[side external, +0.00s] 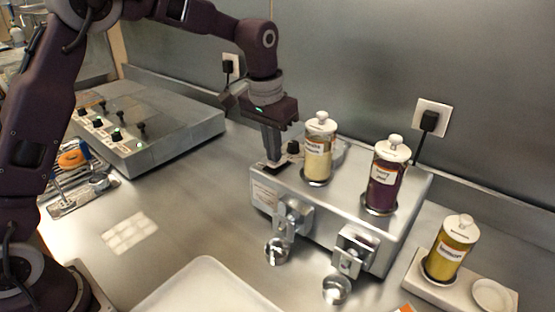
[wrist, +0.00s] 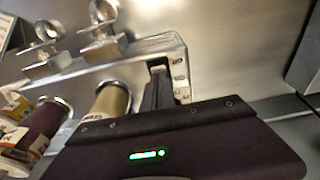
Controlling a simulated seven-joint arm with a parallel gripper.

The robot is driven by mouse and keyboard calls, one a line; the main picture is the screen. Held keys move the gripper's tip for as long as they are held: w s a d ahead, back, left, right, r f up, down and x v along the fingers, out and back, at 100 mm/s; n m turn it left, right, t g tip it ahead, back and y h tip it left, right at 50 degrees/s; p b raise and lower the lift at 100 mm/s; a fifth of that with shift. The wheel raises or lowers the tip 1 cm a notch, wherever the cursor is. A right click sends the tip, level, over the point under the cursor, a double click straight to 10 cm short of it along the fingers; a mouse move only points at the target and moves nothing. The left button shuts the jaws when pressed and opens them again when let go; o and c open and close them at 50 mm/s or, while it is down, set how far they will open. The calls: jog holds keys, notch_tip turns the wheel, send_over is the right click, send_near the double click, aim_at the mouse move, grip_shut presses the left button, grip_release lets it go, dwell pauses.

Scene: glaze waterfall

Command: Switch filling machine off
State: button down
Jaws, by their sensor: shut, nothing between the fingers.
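The filling machine (side external: 330,205) is a silver metal box with two labelled jars on top, one with cream contents (side external: 318,160) and one with dark purple contents (side external: 386,185). Two metal spouts with round cups are on its front. My gripper (side external: 274,163) is shut and empty, pointing down at the machine's left top end, beside a small black knob (side external: 293,147). Whether the fingertips touch the machine is unclear. In the wrist view, the closed fingers (wrist: 158,74) reach the machine's edge (wrist: 135,48). The switch's position cannot be made out.
A second metal control box (side external: 150,125) with several black knobs and green lights stands at the left. A yellow jar (side external: 447,250) stands on a small base at the right. A white tray (side external: 205,285) lies in front. A plugged wall socket (side external: 430,118) is behind.

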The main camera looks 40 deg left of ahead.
jog(key=shift+f, duration=0.4)
jog(key=shift+r, duration=3.55)
jog(key=s+a+r+t, duration=0.1)
jog(key=s+r, duration=0.3)
jog(key=s, duration=0.4)
jog(key=s+a+r+t, duration=0.1)
jog(key=s+r, duration=0.2)
jog(key=s, duration=0.6)
jog(key=s+f+t, duration=0.1)
jog(key=s+f, duration=0.2)
jog(key=s, duration=0.4)
jog(key=s+a+f, duration=0.1)
jog(key=s+f, duration=0.1)
jog(key=s, duration=0.5)
jog(key=shift+s+f+t, duration=0.3)
jog(key=shift+f+t, duration=0.1)
jog(key=shift+a, duration=0.1)
